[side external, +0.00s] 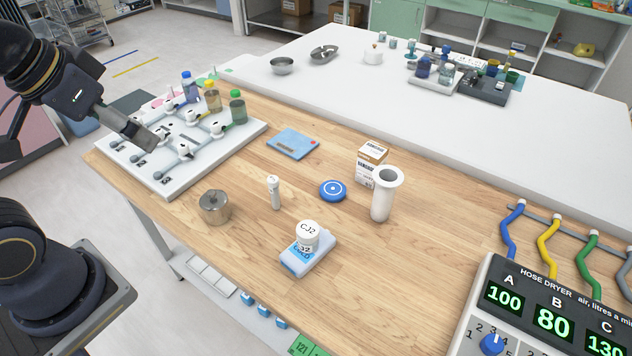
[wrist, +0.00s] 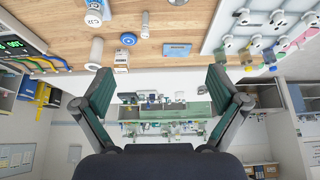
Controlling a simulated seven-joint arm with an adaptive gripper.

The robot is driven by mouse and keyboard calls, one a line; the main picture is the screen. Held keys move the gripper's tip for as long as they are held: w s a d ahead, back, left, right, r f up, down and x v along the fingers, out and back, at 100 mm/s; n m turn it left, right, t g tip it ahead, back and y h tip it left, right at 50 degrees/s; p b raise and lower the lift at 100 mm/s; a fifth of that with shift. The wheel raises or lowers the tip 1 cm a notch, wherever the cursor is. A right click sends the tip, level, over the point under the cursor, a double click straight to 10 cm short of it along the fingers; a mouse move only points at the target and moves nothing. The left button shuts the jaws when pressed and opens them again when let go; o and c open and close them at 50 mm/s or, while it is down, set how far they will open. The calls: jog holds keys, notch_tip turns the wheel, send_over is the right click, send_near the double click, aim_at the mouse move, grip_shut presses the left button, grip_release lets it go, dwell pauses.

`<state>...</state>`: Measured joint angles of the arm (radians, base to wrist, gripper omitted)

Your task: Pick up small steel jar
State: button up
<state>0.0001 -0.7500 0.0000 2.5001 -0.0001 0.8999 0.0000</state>
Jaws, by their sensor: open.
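The small steel jar (side external: 214,207) stands upright on the wooden table near its front left edge, with a small knob on its lid. In the wrist view only a part of the steel jar (wrist: 178,2) shows, at the top edge. My gripper (side external: 148,140) is at the upper left in the side view, raised and apart from the jar. In the wrist view my gripper (wrist: 160,92) has its two fingers wide apart with nothing between them.
Bare wood surrounds the steel jar.

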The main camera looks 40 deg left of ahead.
jog(key=shift+c, duration=0.2)
jog(key=m+g, duration=0.2)
jog(key=g, duration=0.4)
send_over(210, 192)
notch_tip(210, 192, down, 15)
notch_tip(210, 192, down, 11)
notch_tip(210, 192, down, 6)
jog(key=shift+w+r, duration=0.1)
